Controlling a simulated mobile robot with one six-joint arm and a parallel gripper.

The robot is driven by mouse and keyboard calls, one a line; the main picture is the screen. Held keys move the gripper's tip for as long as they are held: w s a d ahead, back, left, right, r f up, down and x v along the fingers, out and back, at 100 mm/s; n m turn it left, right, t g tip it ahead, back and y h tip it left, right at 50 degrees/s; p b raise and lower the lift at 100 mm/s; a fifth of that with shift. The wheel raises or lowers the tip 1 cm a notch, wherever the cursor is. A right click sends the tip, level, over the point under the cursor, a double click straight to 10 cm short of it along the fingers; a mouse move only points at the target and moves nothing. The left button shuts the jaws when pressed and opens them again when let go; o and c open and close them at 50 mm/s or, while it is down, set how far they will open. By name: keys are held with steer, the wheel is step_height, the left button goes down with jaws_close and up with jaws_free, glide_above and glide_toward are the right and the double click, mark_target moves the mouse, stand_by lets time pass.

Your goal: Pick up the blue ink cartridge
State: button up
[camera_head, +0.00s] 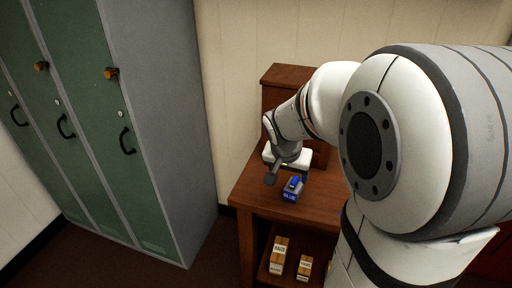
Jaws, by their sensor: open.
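The blue ink cartridge (293,188) is a small blue and grey box with a "BLUE" label. It sits on the top of the wooden desk (255,185), near the front edge. How far the gripper is above the desk is hard to tell.
Two small labelled boxes (279,255) (305,267) stand on the shelf below. Green lockers (90,110) with a grey side stand to the left. My arm covers the desk's right part.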

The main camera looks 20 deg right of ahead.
mark_target(294, 181)
steer(key=shift+m, duration=0.6)
steer(key=w+d+f, duration=0.2)
steer(key=f, duration=0.1)
steer(key=shift+w, duration=0.25)
steer(key=x, duration=0.6)
steer(key=shift+s+d+f+b, duration=0.1)
steer(key=shift+d+f+b, duration=0.15)
steer(key=shift+d+b, duration=0.15)
steer(key=shift+c, duration=0.4)
steer(key=c, duration=1)
